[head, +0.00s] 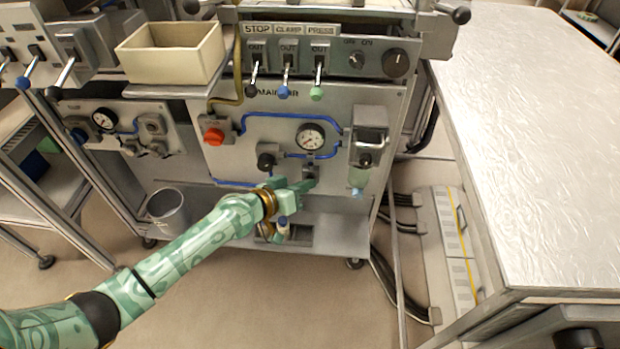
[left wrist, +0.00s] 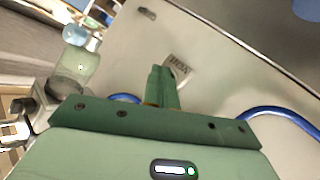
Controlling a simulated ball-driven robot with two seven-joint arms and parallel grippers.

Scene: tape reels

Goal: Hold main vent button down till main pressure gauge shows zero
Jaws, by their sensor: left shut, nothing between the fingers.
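The main pressure gauge (head: 311,137) is a round white dial on the grey panel marked for main air (head: 250,110). Its needle is too small to read. My left gripper (head: 312,183) is shut with nothing in it, its fingertips at the small vent fitting (head: 311,172) below the gauge. In the left wrist view the shut green fingers (left wrist: 163,80) point at the panel beside a small label (left wrist: 180,66) that seems to read VENT. The fingers hide the button, so I cannot tell whether it is pressed. My right gripper is not in view.
A red knob (head: 213,137) and a black knob (head: 267,160) sit left of the gauge. A filter unit with a clear bowl (head: 357,178) hangs to the right. Levers stick out above (head: 285,92). A foil-topped table (head: 540,150) stands at the right.

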